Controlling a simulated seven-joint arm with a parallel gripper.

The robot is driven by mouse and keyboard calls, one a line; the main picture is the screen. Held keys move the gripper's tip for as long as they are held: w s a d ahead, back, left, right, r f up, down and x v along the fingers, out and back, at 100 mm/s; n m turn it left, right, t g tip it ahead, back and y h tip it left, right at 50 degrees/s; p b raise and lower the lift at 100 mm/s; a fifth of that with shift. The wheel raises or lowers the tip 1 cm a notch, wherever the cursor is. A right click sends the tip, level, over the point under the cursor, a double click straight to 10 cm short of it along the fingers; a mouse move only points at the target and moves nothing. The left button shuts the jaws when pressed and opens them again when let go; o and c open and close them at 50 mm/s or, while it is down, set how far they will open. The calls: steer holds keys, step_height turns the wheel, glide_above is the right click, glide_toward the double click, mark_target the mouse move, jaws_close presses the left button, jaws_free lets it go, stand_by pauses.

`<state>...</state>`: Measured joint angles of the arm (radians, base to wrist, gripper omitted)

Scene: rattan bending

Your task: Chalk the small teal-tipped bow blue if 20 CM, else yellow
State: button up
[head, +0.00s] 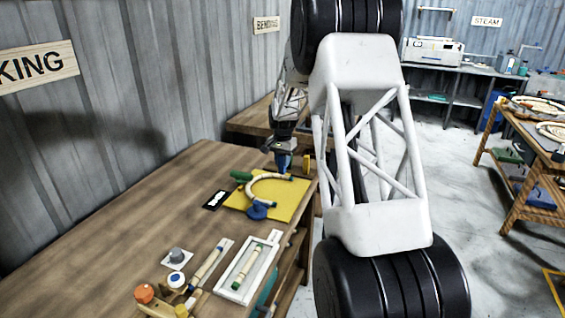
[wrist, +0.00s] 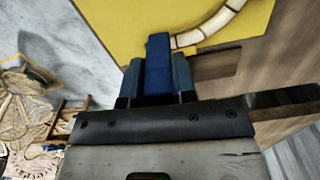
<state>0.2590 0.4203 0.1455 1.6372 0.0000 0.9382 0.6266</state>
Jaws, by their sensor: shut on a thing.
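The rattan bow (head: 268,184) is a pale curved piece with darker bands, lying on a yellow mat (head: 290,205) on the workbench. Part of its curve shows in the wrist view (wrist: 217,24). Its tip colours are too small to tell. My gripper (head: 283,158) is above the far edge of the mat, near one end of the bow. It is shut on a blue block-shaped piece (wrist: 158,62), perhaps the blue chalk. I cannot tell whether this piece touches the bow. A small upright yellow piece (head: 306,163) stands right of my gripper.
A green piece (head: 240,175) and a round blue piece (head: 257,211) sit by the bow. A black-and-white card (head: 215,200) lies left of the mat. A white tray (head: 236,291) holds a rattan stick (head: 248,266). The bench's left middle is clear.

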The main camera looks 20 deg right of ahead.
steer(key=shift+w+d+r, duration=0.25)
steer(key=shift+w+r, duration=0.3)
steer(key=shift+r, duration=0.1)
steer(key=shift+w+d+r, duration=0.25)
steer(key=shift+w+r, duration=0.3)
steer(key=shift+r, duration=0.05)
steer(key=shift+w+d+r, duration=0.25)
steer(key=shift+w+r, duration=0.3)
steer(key=shift+r, duration=0.1)
steer(key=shift+f, duration=0.2)
steer(key=shift+f, duration=2.8)
steer(key=shift+f, duration=0.65)
steer(key=shift+r, duration=0.15)
step_height(320, 180, up, 7)
stand_by(0.9)
stand_by(0.5)
